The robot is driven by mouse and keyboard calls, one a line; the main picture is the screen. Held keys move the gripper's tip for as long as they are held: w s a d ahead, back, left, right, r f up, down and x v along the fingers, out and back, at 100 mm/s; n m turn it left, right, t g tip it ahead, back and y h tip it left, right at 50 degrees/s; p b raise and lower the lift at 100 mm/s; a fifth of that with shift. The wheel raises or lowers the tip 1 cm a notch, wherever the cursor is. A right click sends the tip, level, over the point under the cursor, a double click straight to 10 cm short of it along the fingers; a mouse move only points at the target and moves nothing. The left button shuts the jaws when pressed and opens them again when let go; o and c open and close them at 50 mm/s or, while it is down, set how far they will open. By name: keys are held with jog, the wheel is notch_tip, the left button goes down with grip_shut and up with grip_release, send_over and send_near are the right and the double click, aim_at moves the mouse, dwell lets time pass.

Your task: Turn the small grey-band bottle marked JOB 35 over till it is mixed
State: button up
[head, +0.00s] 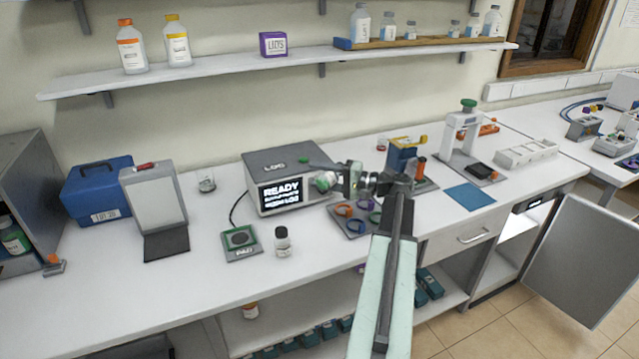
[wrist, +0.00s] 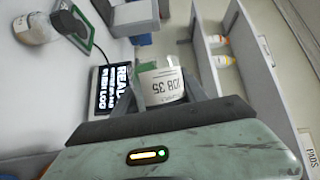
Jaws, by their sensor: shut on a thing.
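My gripper (head: 355,181) is out over the counter, in front of the LOG box, and is shut on a small clear bottle. In the wrist view the bottle (wrist: 163,86) sits between the fingers, with a white label whose JOB 35 print is upside down in the picture. The print is turned well away from the line of the screen text behind it, so the bottle looks tilted or on its side. Its band and the state of the liquid are not clear.
The LOG box (head: 292,160) shows READY. A green-framed pad (head: 242,250) and a dark-capped bottle (head: 283,246) stand left of my gripper. A tray with coloured rings (head: 350,228) lies below it. A blue and orange stand (head: 404,155) is close at right. The front left counter is clear.

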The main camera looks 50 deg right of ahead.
jog(key=m+t+b, duration=0.1)
jog(key=m, duration=0.2)
jog(key=shift+y, duration=0.3)
jog(key=f+m+t+b, duration=0.1)
jog(key=m+b, duration=0.1)
jog(key=b, duration=0.1)
jog(key=shift+f+m, duration=0.1)
jog(key=shift+m, duration=0.2)
jog(key=shift+a+m+t+b, duration=0.1)
jog(key=shift+m+t+b, duration=0.5)
jog(key=shift+m, duration=0.6)
jog(key=shift+m+t+h+b, duration=0.3)
jog(key=shift+m+h+b, duration=0.15)
jog(key=shift+m, duration=0.65)
jog(key=n+g+p, duration=0.1)
jog(key=n, duration=0.1)
jog(key=n+p, duration=0.2)
jog(key=r+n+g+y+p, duration=0.1)
jog(key=n, duration=0.1)
jog(key=shift+n+g+p, duration=0.3)
jog(key=shift+n+p, duration=0.1)
